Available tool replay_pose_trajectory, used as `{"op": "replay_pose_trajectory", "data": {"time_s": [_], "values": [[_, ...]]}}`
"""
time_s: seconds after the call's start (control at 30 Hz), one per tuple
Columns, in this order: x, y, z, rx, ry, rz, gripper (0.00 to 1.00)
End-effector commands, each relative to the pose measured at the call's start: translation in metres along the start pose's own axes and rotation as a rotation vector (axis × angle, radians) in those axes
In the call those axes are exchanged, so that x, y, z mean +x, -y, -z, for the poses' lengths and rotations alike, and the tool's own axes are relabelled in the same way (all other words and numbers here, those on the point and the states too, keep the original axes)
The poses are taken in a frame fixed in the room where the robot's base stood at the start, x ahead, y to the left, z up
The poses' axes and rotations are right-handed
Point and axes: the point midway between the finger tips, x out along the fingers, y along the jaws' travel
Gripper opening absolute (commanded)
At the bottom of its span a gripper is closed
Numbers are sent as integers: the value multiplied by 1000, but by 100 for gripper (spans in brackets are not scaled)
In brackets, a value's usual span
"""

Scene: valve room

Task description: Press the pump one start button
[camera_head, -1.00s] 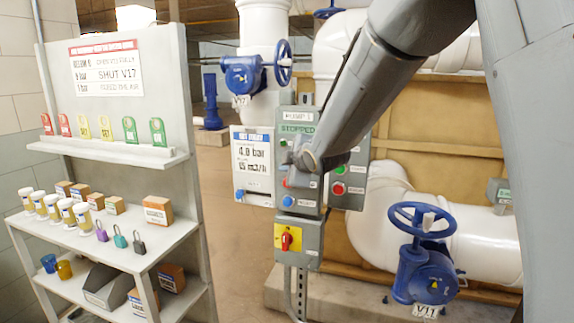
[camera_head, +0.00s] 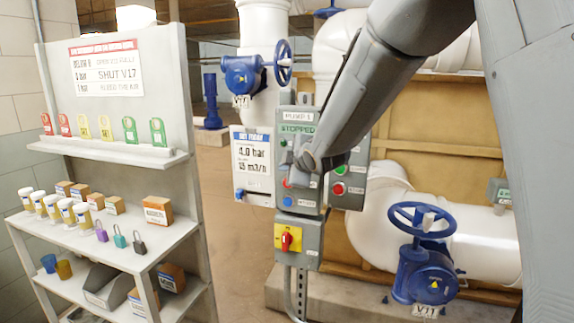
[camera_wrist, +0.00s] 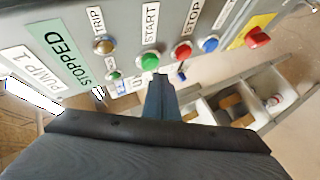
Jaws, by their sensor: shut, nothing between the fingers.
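The grey pump one panel (camera_head: 311,226) stands in the middle of the head view, with a PUMP 1 label and a green STOPPED display (camera_head: 297,129). In the wrist view the green button (camera_wrist: 150,61) labelled START sits between the TRIP lamp (camera_wrist: 104,46) and the red STOP button (camera_wrist: 183,50). My gripper (camera_wrist: 159,80) is shut and empty, its tip just below the START button in the picture. I cannot tell whether it touches. In the head view my gripper (camera_head: 297,158) and wrist hide the START button.
A second box with green and red buttons (camera_head: 338,188) adjoins at right. A blue button (camera_wrist: 210,44) and a red switch on yellow (camera_wrist: 257,37) lie beyond STOP. A shelf (camera_head: 113,150) stands left, and a blue valve wheel (camera_head: 420,218) stands right.

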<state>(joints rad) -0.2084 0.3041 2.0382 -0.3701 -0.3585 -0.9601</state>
Motion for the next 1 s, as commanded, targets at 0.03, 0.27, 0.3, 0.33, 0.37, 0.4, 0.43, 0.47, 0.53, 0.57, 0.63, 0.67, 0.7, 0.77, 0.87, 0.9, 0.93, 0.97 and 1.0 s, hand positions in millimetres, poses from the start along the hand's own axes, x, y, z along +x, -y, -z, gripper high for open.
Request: {"op": "replay_pose_trajectory", "data": {"time_s": [0.03,0.27,0.3,0.33,0.37,0.4,0.43,0.47,0.53,0.57,0.63,0.67,0.7,0.77,0.87,0.9,0.93,0.97,1.0], "values": [[1,0,-1,0,0,0,0],[5,-4,-4,1,0,0,0],[5,-4,-4,1,0,0,0],[5,-4,-4,1,0,0,0],[5,-4,-4,1,0,0,0],[5,-4,-4,1,0,0,0],[5,-4,-4,1,0,0,0],[5,-4,-4,1,0,0,0],[5,-4,-4,1,0,0,0],[5,-4,-4,1,0,0,0],[5,-4,-4,1,0,0,0],[6,-4,-4,1,0,0,0],[6,-4,-4,1,0,0,0],[6,-5,-5,0,0,0,0],[7,-5,-5,0,0,0,0],[7,-6,-6,0,0,0,0],[7,-6,-6,0,0,0,0],[8,-6,-6,0,0,0,0],[8,-6,-6,0,0,0,0]]}}
